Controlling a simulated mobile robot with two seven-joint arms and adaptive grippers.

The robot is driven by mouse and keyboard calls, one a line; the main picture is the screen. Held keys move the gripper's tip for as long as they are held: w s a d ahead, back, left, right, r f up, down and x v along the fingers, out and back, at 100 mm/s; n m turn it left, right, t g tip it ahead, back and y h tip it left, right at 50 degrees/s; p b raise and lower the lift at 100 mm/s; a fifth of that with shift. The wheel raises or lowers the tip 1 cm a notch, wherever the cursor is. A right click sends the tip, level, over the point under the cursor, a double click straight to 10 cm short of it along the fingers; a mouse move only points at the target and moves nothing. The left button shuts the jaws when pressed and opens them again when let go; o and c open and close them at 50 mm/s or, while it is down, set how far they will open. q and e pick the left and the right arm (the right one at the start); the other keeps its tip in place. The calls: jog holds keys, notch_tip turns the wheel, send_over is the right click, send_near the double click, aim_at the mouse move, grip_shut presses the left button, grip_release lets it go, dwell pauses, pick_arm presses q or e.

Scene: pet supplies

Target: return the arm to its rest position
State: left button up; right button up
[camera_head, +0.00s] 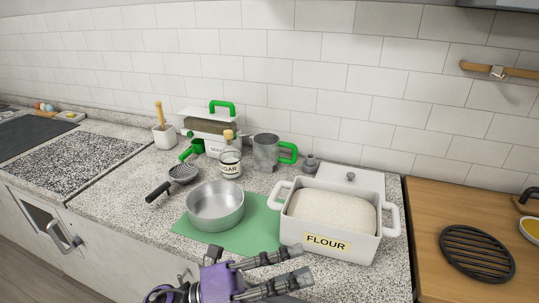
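My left gripper (303,261), with a purple body and black fingers, shows at the bottom middle. Its fingers are spread apart with nothing between them. In the picture it is in front of the green mat (256,232) and the white flour container (326,247). I cannot tell its height over the counter. My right gripper is out of view.
A metal pot (215,208) sits on the mat. Behind are a black-handled strainer (183,174), a sugar bottle (230,165), a metal mug (266,153) and a white box (210,130). A wooden board (440,203) with a black trivet (477,253) is at right.

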pick_arm(q)
jog(key=w+a+f+n+t+y, duration=0.3)
jog(key=a+f+n+t+y, duration=1.2)
jog(key=n, duration=1)
jog(key=s+a+f+n+g+y, duration=0.2)
jog(key=s+a+f+n+g, duration=0.2)
jog(key=s+f, duration=0.5)
jog(key=s+a+f+n+g+y+p, duration=0.1)
jog(key=s+a+f+n+g+y, duration=0.2)
jog(key=s+f, duration=0.7)
notch_tip(320, 180, down, 2)
jog(key=a+n+g, duration=0.1)
jog(key=n+g, duration=0.1)
jog(key=n, duration=0.1)
jog(key=shift+a+g, duration=0.3)
jog(key=shift+a, duration=0.05)
jog(key=shift+s+f, duration=0.1)
